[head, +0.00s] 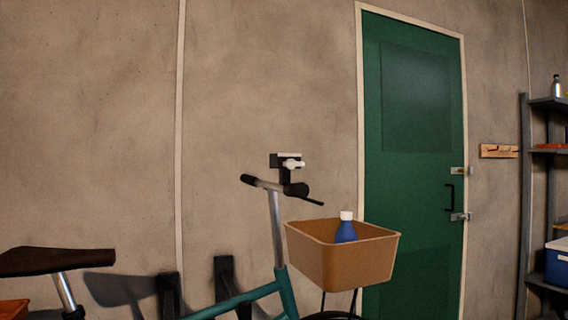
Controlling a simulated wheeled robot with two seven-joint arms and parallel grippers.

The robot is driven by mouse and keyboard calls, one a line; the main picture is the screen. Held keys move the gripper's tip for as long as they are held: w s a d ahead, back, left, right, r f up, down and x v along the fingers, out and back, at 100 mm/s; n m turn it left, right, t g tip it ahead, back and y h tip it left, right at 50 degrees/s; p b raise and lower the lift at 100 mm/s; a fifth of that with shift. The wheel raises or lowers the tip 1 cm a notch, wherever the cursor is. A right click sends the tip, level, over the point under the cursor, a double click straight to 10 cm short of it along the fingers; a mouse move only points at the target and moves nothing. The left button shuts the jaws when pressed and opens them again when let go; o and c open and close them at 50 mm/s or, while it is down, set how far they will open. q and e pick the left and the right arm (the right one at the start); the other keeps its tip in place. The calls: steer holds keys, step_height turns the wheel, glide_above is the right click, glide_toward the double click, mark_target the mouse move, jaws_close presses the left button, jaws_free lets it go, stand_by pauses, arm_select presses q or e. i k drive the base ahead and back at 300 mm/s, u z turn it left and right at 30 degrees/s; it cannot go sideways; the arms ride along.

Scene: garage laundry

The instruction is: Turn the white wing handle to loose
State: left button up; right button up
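A small white wing handle (293,163) shows in the head view, left of the green door. It sits on a dark mount with a pale top bar (288,155), just above the bicycle's handlebar (268,185). I cannot tell whether the mount is fixed to the wall or to the bicycle. The handle looks roughly level, but it is too small to read its exact turn. Neither of my grippers is in view.
A teal bicycle (286,292) stands in front, its tan basket (335,262) holding a blue bottle (346,231) with a white cap. A saddle (55,261) is at lower left. A green door (410,230) and shelf (548,150) are at right.

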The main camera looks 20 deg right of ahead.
mark_target(290, 163)
steer(key=z, duration=0.85)
steer(key=k, duration=1.1)
steer(key=z, duration=1.15)
steer(key=i, duration=0.6)
steer(key=u, duration=1.1)
steer(key=i, duration=1.3)
steer(key=u, duration=0.85)
